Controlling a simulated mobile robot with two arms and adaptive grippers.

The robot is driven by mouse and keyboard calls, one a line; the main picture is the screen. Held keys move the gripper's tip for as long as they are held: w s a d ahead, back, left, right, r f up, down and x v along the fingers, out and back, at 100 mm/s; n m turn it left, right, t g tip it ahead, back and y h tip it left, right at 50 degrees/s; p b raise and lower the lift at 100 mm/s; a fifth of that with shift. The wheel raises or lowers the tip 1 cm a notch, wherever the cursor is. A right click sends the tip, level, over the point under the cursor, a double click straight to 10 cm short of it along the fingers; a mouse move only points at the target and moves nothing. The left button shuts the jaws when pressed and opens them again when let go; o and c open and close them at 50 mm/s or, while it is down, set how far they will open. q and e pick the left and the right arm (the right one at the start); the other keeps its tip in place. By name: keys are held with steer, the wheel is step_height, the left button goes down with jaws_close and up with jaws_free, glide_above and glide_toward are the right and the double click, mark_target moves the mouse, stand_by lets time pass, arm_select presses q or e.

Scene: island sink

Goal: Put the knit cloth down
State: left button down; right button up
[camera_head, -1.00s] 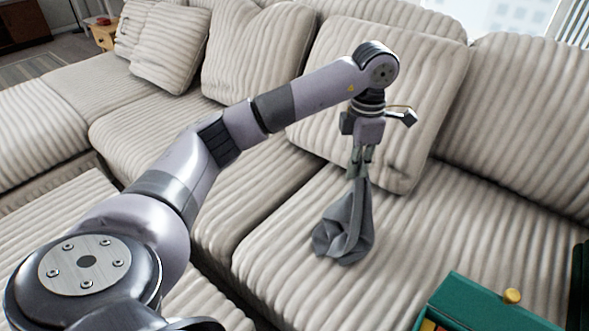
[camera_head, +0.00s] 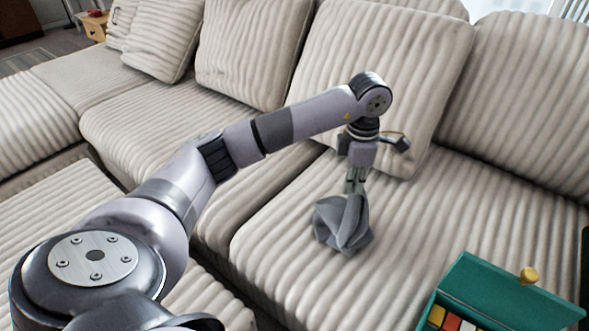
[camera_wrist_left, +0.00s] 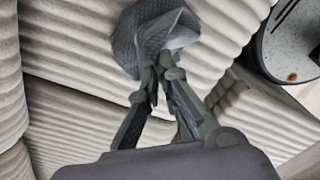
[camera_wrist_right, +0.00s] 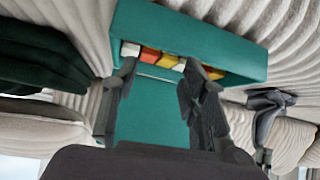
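The grey knit cloth (camera_head: 343,226) is bunched up at the seat of the cream corduroy sofa (camera_head: 290,240) in the head view. My left gripper (camera_head: 356,186) points down and is shut on the top of the cloth. The cloth's lower part spreads at the seat cushion and seems to touch it. In the left wrist view the cloth (camera_wrist_left: 155,38) sits at the closed fingertips (camera_wrist_left: 160,78). My right gripper (camera_wrist_right: 158,75) shows only in its wrist view. Its fingers are apart, with a green box behind them; whether they touch it I cannot tell.
The green box (camera_head: 505,290) with coloured blocks inside and a gold knob stands at the lower right. Large cushions (camera_head: 385,65) line the sofa back behind my left gripper.

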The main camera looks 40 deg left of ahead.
arm_select(q)
step_height(320, 180, down, 10)
steer(key=shift+f+b, duration=0.1)
steer(key=shift+b, duration=1)
steer(key=shift+f, duration=0.3)
arm_select(e)
steer(key=w+a+r+t+y, duration=0.2)
steer(key=w+r+t, duration=0.4)
steer(key=r, duration=0.4)
steer(key=shift+w+a+t, duration=0.2)
steer(key=shift+a+t, duration=0.3)
steer(key=shift+a, duration=0.05)
arm_select(q)
steer(key=c, duration=1.1)
jaws_free()
steer(key=shift+r, duration=0.1)
step_height(320, 180, up, 12)
steer(key=shift+s+d+f, duration=0.1)
steer(key=shift+f, duration=0.1)
arm_select(e)
steer(key=shift+s+f, duration=0.1)
